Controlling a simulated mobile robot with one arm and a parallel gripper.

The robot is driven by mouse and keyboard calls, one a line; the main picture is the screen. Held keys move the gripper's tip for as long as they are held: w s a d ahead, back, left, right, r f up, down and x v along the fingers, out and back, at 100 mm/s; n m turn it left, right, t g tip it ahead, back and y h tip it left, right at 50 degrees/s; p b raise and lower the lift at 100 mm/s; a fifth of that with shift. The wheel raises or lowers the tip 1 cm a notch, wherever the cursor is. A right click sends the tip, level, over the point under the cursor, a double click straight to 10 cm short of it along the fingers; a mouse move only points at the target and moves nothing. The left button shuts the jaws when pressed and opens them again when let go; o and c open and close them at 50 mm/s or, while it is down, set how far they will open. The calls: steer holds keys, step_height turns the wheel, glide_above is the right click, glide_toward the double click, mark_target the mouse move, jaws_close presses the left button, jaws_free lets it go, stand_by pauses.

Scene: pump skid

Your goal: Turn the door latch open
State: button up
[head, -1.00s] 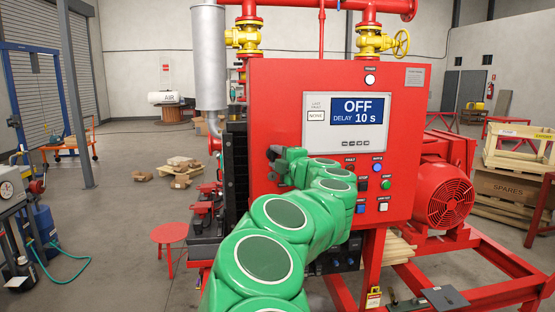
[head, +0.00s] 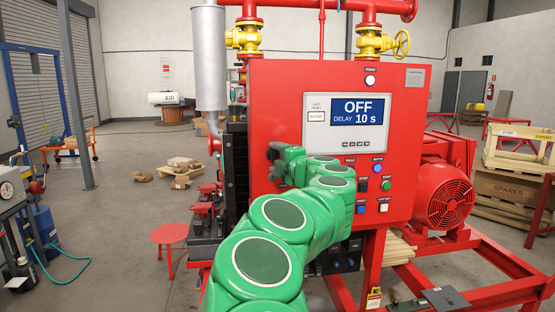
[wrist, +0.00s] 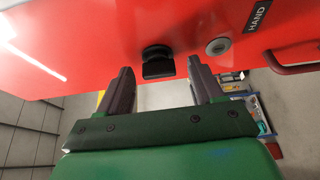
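The door latch (wrist: 158,63) is a small black knob on the red panel face in the wrist view. It sits between the two dark fingertips of my gripper (wrist: 161,75), with a visible gap on each side. My gripper is open and holds nothing. How far the fingertips are from the panel in depth is hard to tell. In the head view my gripper (head: 274,156) is at the left side of the red control cabinet (head: 275,90). There my green arm and gripper hide the latch.
A round metal keylock (wrist: 218,46) sits right of the latch, beside a HAND label (wrist: 258,16). A red handle (wrist: 290,60) is farther right. The cabinet carries an OFF display (head: 360,107) and several buttons. A red stool (head: 169,236) stands on the floor at left.

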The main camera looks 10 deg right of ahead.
steer(key=shift+s+d, duration=0.1)
steer(key=shift+v, duration=0.85)
steer(key=v, duration=0.6)
steer(key=shift+r, duration=0.1)
